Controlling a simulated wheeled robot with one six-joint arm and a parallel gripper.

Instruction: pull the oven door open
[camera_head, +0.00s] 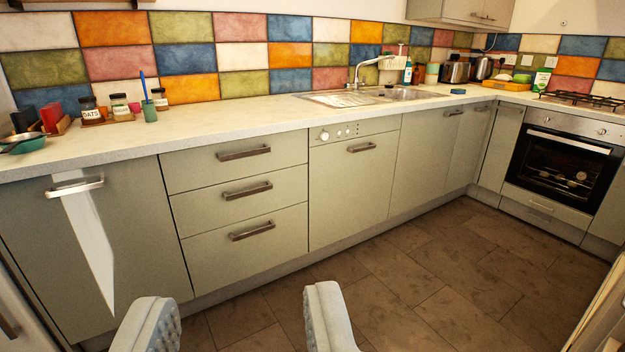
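The oven (562,165) is built into the units at the far right. Its dark glass door (558,168) looks shut, and racks show faintly behind the glass. A pale horizontal handle (569,141) runs along the top of the door, below a control panel with knobs (601,131). My gripper (238,315) is at the bottom of the view, its two grey fingers wide apart with only floor and cabinet fronts seen between them. It is well away from the oven and touches nothing visible.
Brown tiled floor (430,285) lies clear between me and the oven. Drawers (242,200), a dishwasher-like panel (350,205) and cupboards line the left and back under a pale worktop (240,125). A gas hob (585,99) sits above the oven. A pale edge stands at the lower right.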

